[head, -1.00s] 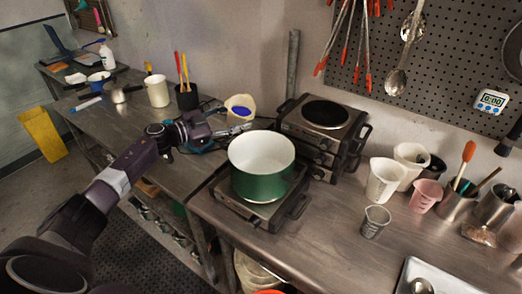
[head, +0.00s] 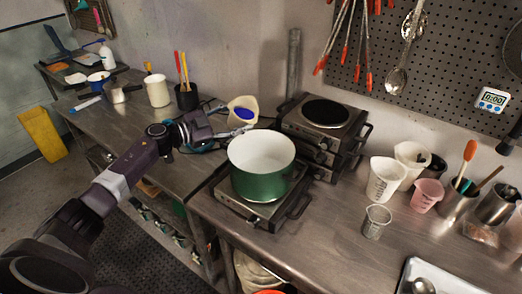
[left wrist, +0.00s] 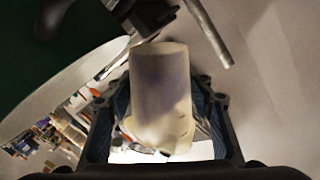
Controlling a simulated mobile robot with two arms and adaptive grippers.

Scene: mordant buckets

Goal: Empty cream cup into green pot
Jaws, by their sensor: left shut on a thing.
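The cream cup (head: 238,103) is held in the air just behind the pot's rim in the head view. Its mouth is tipped partly toward the pot, and blue contents show inside. My left gripper (head: 232,130) is shut on the cup; the pot's rim is close to its fingers. The cup also shows between the fingers in the left wrist view (left wrist: 160,85). The green pot (head: 262,186) stands upright on the front hot plate. Its white inside looks clean where visible. Nothing is seen falling from the cup. My right gripper is not in view.
White cups (head: 384,182), a pink cup (head: 426,196) and a small grey cup (head: 376,222) stand to the right. A cream canister (head: 157,91) stands on the left bench.

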